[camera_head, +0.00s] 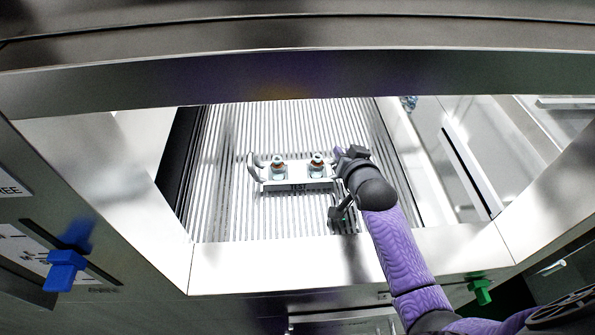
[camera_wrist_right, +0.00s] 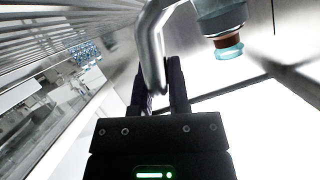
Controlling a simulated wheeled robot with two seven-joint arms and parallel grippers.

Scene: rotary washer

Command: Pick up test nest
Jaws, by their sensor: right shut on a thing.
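The test nest (camera_head: 297,184) is a small pale holder with two capped, bottle-like items on it and a curved handle at each end. In the head view it is over the ribbed floor of the washer chamber; I cannot tell whether it touches the floor. My right gripper (camera_head: 340,180) is at its right end. In the right wrist view, the gripper (camera_wrist_right: 160,95) is shut on the nest's curved metal handle (camera_wrist_right: 152,50), with one of the bottle-like items (camera_wrist_right: 222,22) beside it. My left gripper is not in view.
The ribbed chamber floor (camera_head: 230,215) lies inside a metal frame, with a front ledge (camera_head: 260,262) and a top beam (camera_head: 290,75). A blue knob (camera_head: 66,270) is at the left and a green knob (camera_head: 481,291) at lower right. Glass-like panels stand on the right.

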